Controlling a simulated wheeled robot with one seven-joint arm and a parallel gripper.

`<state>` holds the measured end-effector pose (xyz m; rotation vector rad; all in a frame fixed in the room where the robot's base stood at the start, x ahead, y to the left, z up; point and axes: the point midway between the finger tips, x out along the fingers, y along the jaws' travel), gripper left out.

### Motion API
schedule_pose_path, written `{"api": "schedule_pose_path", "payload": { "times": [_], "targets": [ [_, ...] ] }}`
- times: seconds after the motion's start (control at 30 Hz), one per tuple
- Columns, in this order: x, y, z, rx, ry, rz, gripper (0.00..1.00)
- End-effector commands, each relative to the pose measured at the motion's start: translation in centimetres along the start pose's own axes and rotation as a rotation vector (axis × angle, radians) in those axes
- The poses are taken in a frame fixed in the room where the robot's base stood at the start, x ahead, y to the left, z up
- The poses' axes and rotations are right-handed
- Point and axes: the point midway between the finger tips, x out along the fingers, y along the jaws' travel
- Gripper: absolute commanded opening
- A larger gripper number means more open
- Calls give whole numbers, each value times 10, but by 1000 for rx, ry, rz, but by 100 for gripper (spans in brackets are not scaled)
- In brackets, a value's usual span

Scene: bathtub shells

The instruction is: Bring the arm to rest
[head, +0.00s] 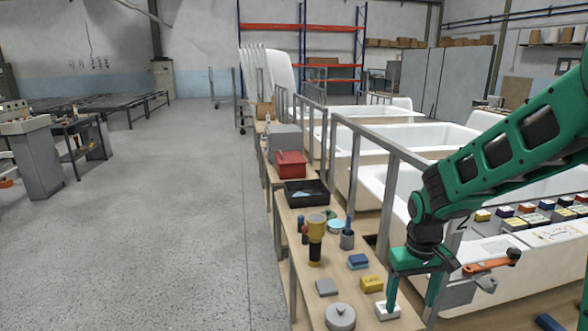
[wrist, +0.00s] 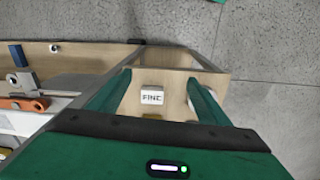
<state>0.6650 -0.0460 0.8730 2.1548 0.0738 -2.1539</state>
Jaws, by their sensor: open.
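My green gripper (head: 411,304) hangs fingers-down over the near end of the wooden bench (head: 305,278) in the head view. In the wrist view its two fingers (wrist: 157,80) stand wide apart with nothing gripped. A white block (wrist: 152,97) with dark lettering lies on the wood, seen between the fingers. The same white block (head: 388,312) shows in the head view beside the left fingertip; I cannot tell whether they touch. My arm reaches in from the right.
Near the gripper are a yellow block (head: 372,284), a grey lidded tin (head: 340,317), a blue block (head: 358,261) and a yellow torch (head: 316,238). An orange-handled tool (head: 490,263) lies right. White tubs (head: 408,188) stand behind a metal rail.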

Motion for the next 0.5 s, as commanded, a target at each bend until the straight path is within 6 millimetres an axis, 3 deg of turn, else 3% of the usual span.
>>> {"api": "schedule_pose_path", "payload": {
  "times": [0.27,0.5],
  "targets": [
    [-33,43,43,127,0,29,71],
    [-71,88,120,324,-6,39,71]
  ]
}}
